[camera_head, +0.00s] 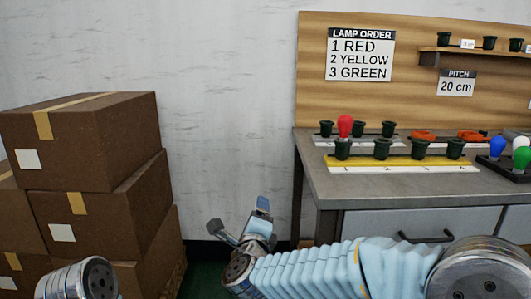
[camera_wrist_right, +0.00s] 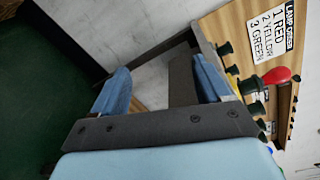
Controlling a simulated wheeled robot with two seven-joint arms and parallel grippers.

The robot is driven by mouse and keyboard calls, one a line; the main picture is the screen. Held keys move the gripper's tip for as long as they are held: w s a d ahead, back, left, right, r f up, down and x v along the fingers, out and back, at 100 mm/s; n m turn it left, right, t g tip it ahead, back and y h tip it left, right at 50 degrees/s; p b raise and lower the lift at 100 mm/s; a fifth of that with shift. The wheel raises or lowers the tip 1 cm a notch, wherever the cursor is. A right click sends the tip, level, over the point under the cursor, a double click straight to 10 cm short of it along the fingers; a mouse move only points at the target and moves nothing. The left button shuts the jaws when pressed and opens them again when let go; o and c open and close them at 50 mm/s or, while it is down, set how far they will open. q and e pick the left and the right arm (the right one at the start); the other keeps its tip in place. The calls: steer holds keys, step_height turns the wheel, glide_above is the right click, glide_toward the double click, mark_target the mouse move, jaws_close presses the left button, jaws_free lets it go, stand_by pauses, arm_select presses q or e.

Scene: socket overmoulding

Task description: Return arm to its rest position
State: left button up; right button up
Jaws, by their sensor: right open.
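My right gripper (camera_head: 239,216) is in front of and left of the workbench, over the floor, open with nothing between its fingers. The right wrist view shows its two blue-padded fingers (camera_wrist_right: 163,84) spread apart. A red lamp (camera_head: 345,126) stands upright in the leftmost dark green socket (camera_head: 342,149) of the front yellow-and-white strip (camera_head: 400,167); the other sockets there look empty. The red lamp also shows in the right wrist view (camera_wrist_right: 276,76). Part of my left arm shows at the bottom left; its gripper is out of view.
The workbench (camera_head: 330,190) fills the right side. Stacked cardboard boxes (camera_head: 95,145) stand at the left. Blue (camera_head: 497,147), white and green (camera_head: 522,157) lamps sit in a dark holder at the right. A sign (camera_head: 360,54) reads red, yellow, green.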

steer(key=s+d+f+n+g+y+p, duration=0.1)
steer(key=s+d+f+n+g, duration=0.2)
steer(key=f, duration=0.6)
steer(key=d+f+n+g+y+p, duration=0.1)
steer(key=d+f+n+g+p, duration=0.15)
steer(key=f+n, duration=0.5)
steer(key=s+d+f+n+g+y, duration=0.1)
steer(key=s+d+f+n+g, duration=0.15)
steer(key=f, duration=0.85)
steer(key=s+d+f+n+g+p, duration=0.1)
steer(key=s+d+f+n+g, duration=0.1)
steer(key=s+f, duration=0.2)
steer(key=s+d+f+n+g+p, duration=0.1)
steer(key=s+d+f+n+g, duration=0.1)
steer(key=s, duration=0.8)
steer(key=s+d+f+n+g+y+p, duration=0.1)
steer(key=s+d+f+n+g, duration=0.1)
steer(key=s+f, duration=0.5)
steer(key=shift+s+n+g, duration=0.4)
steer(key=shift+n+g, duration=0.5)
steer(key=shift+g, duration=0.2)
steer(key=shift+w, duration=0.1)
